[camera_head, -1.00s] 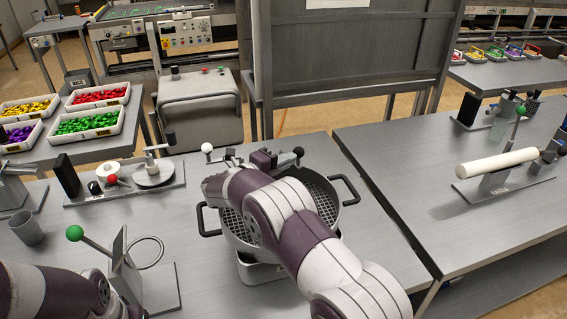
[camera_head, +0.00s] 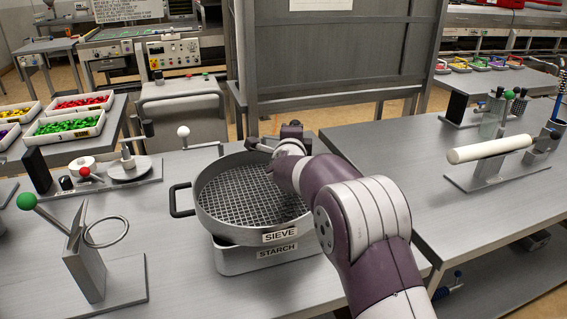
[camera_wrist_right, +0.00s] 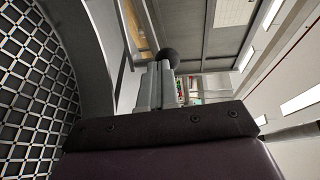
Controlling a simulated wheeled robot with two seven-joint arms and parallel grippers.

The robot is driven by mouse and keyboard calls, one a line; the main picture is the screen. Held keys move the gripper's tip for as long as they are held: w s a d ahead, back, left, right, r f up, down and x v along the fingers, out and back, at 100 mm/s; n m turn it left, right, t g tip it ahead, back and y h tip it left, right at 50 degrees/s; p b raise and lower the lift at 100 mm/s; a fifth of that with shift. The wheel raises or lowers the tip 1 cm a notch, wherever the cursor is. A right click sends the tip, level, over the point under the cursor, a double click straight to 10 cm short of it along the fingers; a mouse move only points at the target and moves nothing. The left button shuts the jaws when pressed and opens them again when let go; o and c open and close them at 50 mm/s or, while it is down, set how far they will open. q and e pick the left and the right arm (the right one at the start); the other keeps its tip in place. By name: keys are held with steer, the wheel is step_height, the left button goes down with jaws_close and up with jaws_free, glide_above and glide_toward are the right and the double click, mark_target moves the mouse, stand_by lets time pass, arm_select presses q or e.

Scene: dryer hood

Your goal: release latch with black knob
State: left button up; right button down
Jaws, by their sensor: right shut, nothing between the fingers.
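The black knob (camera_wrist_right: 168,57) is a dark ball in the right wrist view, at the far end of my grey fingers. I cannot tell whether they touch it. My right gripper (camera_wrist_right: 163,75) is shut and empty. In the head view, my right arm reaches over the sieve's right side to its back rim, and my right gripper (camera_head: 290,133) is partly hidden there. The black knob and its latch are hidden behind my arm in that view. The sieve (camera_head: 212,214) sits on the starch container (camera_head: 235,262). A white knob (camera_head: 183,132) stands behind the sieve, to the left. My left gripper is out of view.
A green-knobbed lever fixture (camera_head: 88,265) stands at the front left. A red-knobbed fixture (camera_head: 128,169) is behind it. A grey panel (camera_head: 335,55) stands behind the bench. The right bench (camera_head: 470,210) holds a white roller (camera_head: 490,150).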

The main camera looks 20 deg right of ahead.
arm_select(q)
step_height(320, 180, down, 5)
steer(key=b, duration=0.3)
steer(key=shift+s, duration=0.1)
arm_select(e)
steer(key=w+d+n+y, duration=0.1)
steer(key=w+d+y, duration=0.1)
steer(key=w+d, duration=0.2)
steer(key=shift+w+d+r+n+t, duration=0.15)
steer(key=shift+w+d+n+t, duration=0.15)
steer(key=shift+w+d+t, duration=0.1)
